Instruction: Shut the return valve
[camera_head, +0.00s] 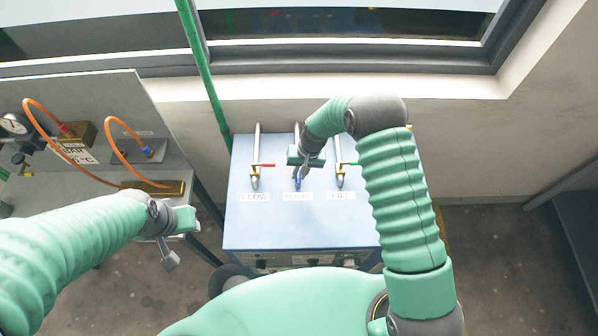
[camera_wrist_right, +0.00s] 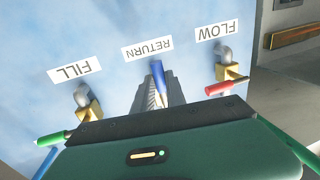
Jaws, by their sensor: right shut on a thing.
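The blue panel box (camera_head: 245,225) carries three valves on pipes, labelled FLOW, RETURN and FILL. The return valve's blue handle (camera_wrist_right: 158,78) points toward its RETURN label (camera_wrist_right: 147,50) in the right wrist view; a bit of the blue handle (camera_head: 297,182) shows in the head view. My right gripper (camera_head: 301,172) is over the middle valve, and its fingers (camera_wrist_right: 156,92) are shut on the blue handle. The valve's body is hidden behind the gripper. My left gripper (camera_head: 168,259) hangs left of the box, away from it; its finger opening is unclear.
The red flow handle (camera_wrist_right: 226,87) and green fill handle (camera_wrist_right: 55,139) lie crosswise, close on either side of my right gripper. A bench with orange hoses (camera_head: 113,148) and a gauge (camera_head: 14,124) stands left. A green pole (camera_head: 205,75) rises behind the box.

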